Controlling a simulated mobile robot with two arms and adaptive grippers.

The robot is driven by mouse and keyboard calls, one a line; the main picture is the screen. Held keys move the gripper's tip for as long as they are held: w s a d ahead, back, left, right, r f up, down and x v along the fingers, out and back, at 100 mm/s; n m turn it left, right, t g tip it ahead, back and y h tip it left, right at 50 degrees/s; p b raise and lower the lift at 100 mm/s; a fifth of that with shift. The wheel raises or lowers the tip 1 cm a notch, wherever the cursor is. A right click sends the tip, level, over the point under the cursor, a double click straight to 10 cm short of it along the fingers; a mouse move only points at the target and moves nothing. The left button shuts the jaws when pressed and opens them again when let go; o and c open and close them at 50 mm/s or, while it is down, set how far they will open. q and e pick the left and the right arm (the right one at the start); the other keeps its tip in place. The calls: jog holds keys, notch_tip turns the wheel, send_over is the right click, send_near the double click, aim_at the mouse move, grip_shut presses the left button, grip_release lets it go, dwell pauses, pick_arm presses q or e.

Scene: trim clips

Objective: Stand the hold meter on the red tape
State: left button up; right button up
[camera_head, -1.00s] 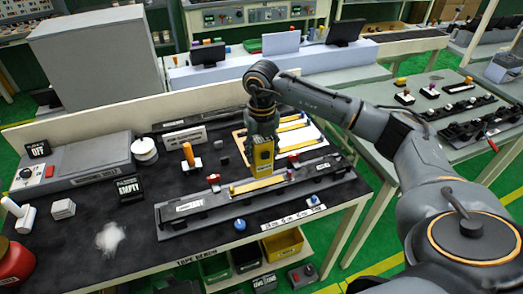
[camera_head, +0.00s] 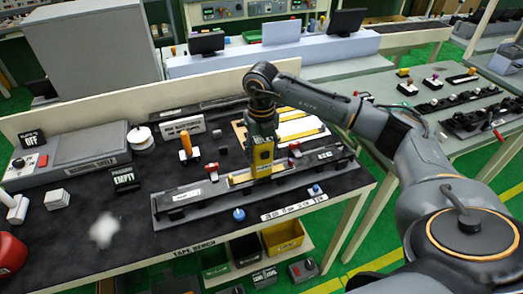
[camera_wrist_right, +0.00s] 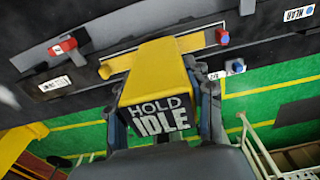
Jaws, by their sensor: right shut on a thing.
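The hold meter (camera_head: 263,157) is a yellow block with a dark face. In the right wrist view its face (camera_wrist_right: 160,115) reads "HOLD IDLE". My right gripper (camera_head: 262,138) points down and is shut on it, with a finger on each side. The meter is over the yellow strip (camera_head: 241,179) on the long grey rail (camera_head: 180,201); I cannot tell whether it touches. Red clips (camera_head: 212,172) and (camera_head: 294,150) sit on the rail either side of the meter. I cannot make out a red tape strip. My left gripper is not in view.
Behind the rail are an orange upright piece (camera_head: 186,146) and a white board with yellow strips (camera_head: 312,136). A blue knob (camera_head: 239,214) stands in front of the rail. A white patch (camera_head: 104,230) marks the dark bench top. The bench's front edge is close.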

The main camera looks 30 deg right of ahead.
dwell(0.3)
jog(key=o, duration=1.1)
notch_tip(320, 180, up, 12)
jog(key=shift+r, duration=0.1)
